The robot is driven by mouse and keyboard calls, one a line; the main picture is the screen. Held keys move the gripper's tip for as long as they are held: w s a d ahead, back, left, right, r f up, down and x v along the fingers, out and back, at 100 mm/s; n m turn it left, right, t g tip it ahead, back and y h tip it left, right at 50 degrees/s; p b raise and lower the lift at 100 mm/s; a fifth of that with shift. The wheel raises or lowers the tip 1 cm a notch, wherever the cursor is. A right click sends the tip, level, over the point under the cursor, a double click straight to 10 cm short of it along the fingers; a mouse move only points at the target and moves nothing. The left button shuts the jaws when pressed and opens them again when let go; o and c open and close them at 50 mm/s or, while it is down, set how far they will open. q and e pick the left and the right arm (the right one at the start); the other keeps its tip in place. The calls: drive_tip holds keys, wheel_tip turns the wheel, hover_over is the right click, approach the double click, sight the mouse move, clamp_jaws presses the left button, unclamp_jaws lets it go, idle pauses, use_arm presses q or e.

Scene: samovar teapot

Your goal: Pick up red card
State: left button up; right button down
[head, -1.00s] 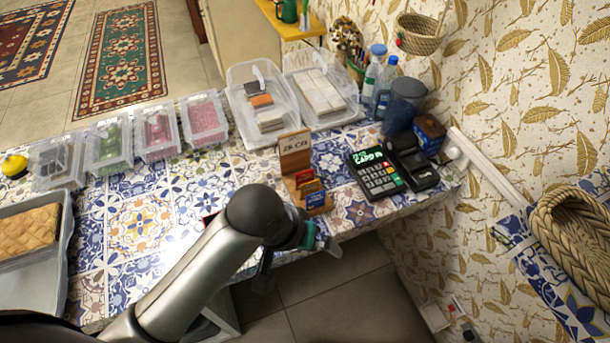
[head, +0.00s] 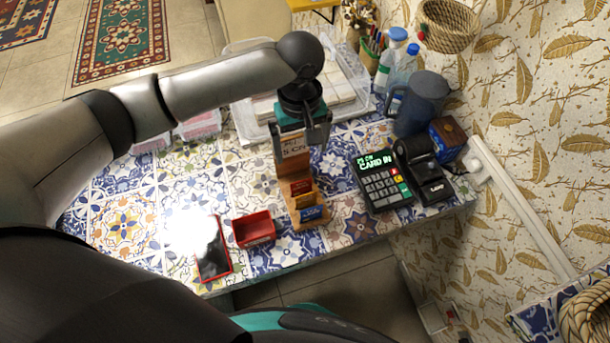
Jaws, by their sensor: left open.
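A wooden card stand (head: 288,172) with a written sign stands near the table's front edge. The red card (head: 301,187) sits upright in its upper slot, with a blue card (head: 312,213) in front and lower. My left gripper (head: 302,138) points down over the top of the stand, open, with its fingers near the sign board. The fingers partly cover the sign. I cannot tell whether they touch the board. The red card is below the fingers and apart from them. My right gripper is not in view.
A card terminal (head: 380,182) and a black printer (head: 424,172) stand right of the stand. A small red box (head: 254,229) and a red-edged dark phone (head: 213,250) lie left of it. Behind are clear plastic bins (head: 352,75), a dark jug (head: 420,104) and bottles (head: 389,62).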

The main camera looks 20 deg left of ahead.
sight(301, 184)
use_arm(q)
drive_tip(key=f+b, duration=0.1)
drive_tip(key=f, duration=0.3)
drive_tip(key=f+b, duration=0.1)
drive_tip(key=f, duration=0.4)
drive_tip(key=f+b, duration=0.1)
drive_tip(key=f, duration=0.3)
drive_tip(key=shift+s+d+f, duration=0.1)
drive_tip(key=shift+s+f, duration=0.2)
drive_tip(key=shift+s, duration=0.1)
drive_tip(key=shift+f, duration=0.25)
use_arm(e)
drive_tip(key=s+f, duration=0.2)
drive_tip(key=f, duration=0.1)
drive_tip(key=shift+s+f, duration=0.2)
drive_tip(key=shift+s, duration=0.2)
use_arm(q)
drive_tip(key=shift+c, duration=0.2)
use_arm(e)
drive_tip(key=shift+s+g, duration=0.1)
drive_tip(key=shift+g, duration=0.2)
use_arm(q)
drive_tip(key=shift+c, duration=0.8)
drive_tip(key=c, duration=1.2)
drive_tip(key=shift+o, duration=0.2)
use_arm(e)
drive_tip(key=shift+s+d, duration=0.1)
